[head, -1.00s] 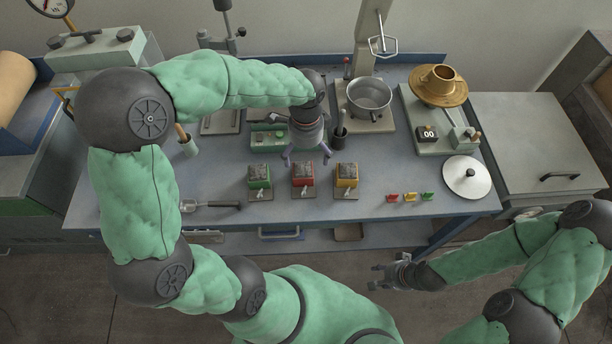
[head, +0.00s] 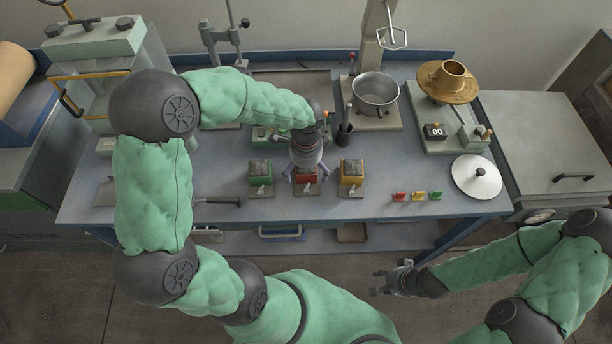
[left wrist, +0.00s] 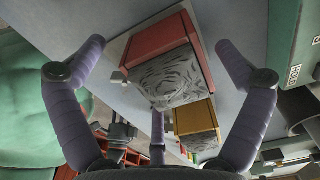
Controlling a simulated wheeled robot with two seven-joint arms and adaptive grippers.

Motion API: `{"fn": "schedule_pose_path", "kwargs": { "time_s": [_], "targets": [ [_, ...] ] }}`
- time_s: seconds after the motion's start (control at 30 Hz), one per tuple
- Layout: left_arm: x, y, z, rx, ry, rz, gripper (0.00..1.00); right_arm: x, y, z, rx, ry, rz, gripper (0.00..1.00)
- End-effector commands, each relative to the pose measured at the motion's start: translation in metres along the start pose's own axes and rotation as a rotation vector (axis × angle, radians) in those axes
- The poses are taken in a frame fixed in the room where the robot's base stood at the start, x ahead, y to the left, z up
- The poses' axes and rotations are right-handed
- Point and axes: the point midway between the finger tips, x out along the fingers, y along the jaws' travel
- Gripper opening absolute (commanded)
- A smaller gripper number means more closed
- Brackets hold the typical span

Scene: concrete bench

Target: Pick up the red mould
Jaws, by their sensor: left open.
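The red mould (head: 306,187) sits on the bench in the middle of a row of three, partly hidden under my left gripper in the head view. In the left wrist view the red mould (left wrist: 160,40) shows its red sides and a grey patterned face. My left gripper (head: 306,176) is open above it, with its purple fingers spread to either side of the mould and apart from it. My right gripper (head: 378,282) is empty, off the front of the bench at the lower right; its fingers are too small to read.
A green mould (head: 260,184) stands left of the red one and a yellow mould (head: 351,184) stands right. Small red, yellow and green tags (head: 418,197) lie further right. A pot (head: 375,92) and a dark cup (head: 344,134) stand behind.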

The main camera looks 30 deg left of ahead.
Motion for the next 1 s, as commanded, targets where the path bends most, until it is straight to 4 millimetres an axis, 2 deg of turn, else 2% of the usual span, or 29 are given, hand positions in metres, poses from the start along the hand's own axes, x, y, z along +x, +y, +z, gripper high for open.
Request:
{"fn": "schedule_pose_path", "kwargs": {
  "time_s": [0.17, 0.2, 0.4, 0.5, 0.8, 1.0],
  "targets": [
    [-0.001, -0.001, 0.0, 0.0, 0.001, -0.002, 1.0, -0.001, 0.0, 0.0, 0.0, 0.0, 0.0, 0.4],
    [-0.001, -0.001, 0.0, 0.0, 0.001, -0.002, 0.94, -0.001, 0.0, 0.0, 0.0, 0.0, 0.0, 0.4],
    [0.0, 0.0, 0.0, 0.0, 0.0, -0.001, 0.38, -0.001, 0.0, 0.0, 0.0, 0.0, 0.0, 0.4],
    [-0.001, -0.001, 0.0, 0.0, 0.001, -0.003, 0.13, -0.001, 0.0, 0.0, 0.0, 0.0, 0.0, 0.4],
    [-0.004, 0.0, 0.0, 0.0, 0.0, -0.001, 0.12, -0.002, -0.001, 0.0, 0.0, 0.0, 0.0, 0.4],
    [-0.03, -0.002, -0.001, 0.0, 0.002, -0.006, 0.12, -0.012, -0.004, 0.0, 0.0, 0.0, 0.0, 0.4]
  ]
}}
